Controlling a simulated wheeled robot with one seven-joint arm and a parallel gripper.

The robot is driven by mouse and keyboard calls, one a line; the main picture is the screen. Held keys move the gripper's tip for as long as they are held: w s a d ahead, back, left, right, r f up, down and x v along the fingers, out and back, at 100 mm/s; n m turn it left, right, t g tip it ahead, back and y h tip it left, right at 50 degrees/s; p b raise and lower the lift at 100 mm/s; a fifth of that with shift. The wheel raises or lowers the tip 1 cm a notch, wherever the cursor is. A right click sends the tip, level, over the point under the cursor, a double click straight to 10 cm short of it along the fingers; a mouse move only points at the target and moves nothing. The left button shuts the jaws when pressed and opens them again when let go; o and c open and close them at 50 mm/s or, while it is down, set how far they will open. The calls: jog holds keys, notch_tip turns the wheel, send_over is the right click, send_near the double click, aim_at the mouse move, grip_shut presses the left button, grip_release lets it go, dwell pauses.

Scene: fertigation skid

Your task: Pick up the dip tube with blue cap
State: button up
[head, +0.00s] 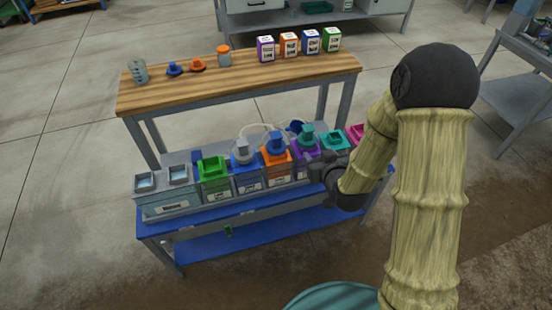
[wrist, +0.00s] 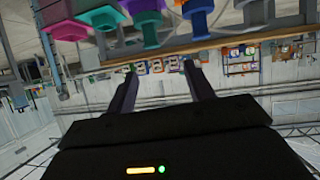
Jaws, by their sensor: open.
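The dip tube with blue cap (head: 276,142) stands upright in the orange tank (head: 278,177) in the front row; its tube is hidden inside the tank. In the wrist view, which is upside down, the blue cap (wrist: 199,18) shows near the top edge. My gripper (head: 322,175) is at the front of the row, right of the orange tank and near the purple tank (head: 306,152). In the wrist view my gripper (wrist: 161,78) has its two fingers wide apart with nothing between them. It does not touch the blue cap.
A grey cap (head: 242,151) on the blue tank and a teal cap (head: 306,135) on the purple tank flank the blue cap closely. A wooden bench (head: 240,86) behind holds small jugs, bottles and loose caps. A green tank (head: 213,175) stands farther left.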

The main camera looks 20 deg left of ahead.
jog(key=s+a+f+t+y+b, duration=0.2)
jog(key=a+f+t+y+b, duration=0.1)
jog(key=a+f+b, duration=0.3)
notch_tip(320, 180, down, 3)
jog(key=shift+a+r+n+t+y, duration=0.15)
jog(key=shift+a+n+t+y, duration=0.15)
jog(key=shift+a+y, duration=0.25)
jog(key=shift+s, duration=0.1)
